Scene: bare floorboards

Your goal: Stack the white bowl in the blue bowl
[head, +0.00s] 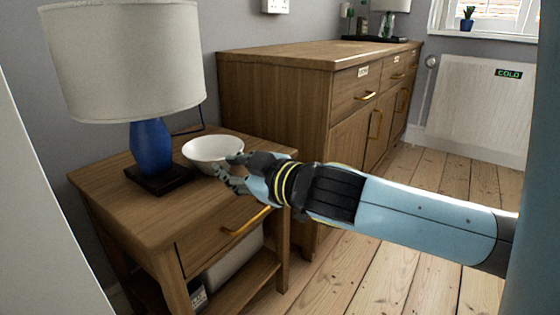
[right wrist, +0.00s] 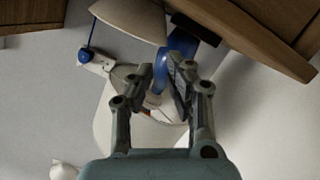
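The white bowl (head: 203,148) is upright at the small wooden side table, beside the lamp's dark base. My right gripper (head: 228,171) reaches in from the right and is at the bowl's near right side, covering part of it. I cannot tell whether a finger touches the bowl. No blue bowl shows. My left gripper is not in view.
The side table (head: 125,215) carries a lamp with a white shade (head: 125,60) and blue stem (head: 151,146), close left of the bowl. A wooden sideboard (head: 275,110) stands behind, right of the table. Floorboards (head: 380,275) are clear at the right.

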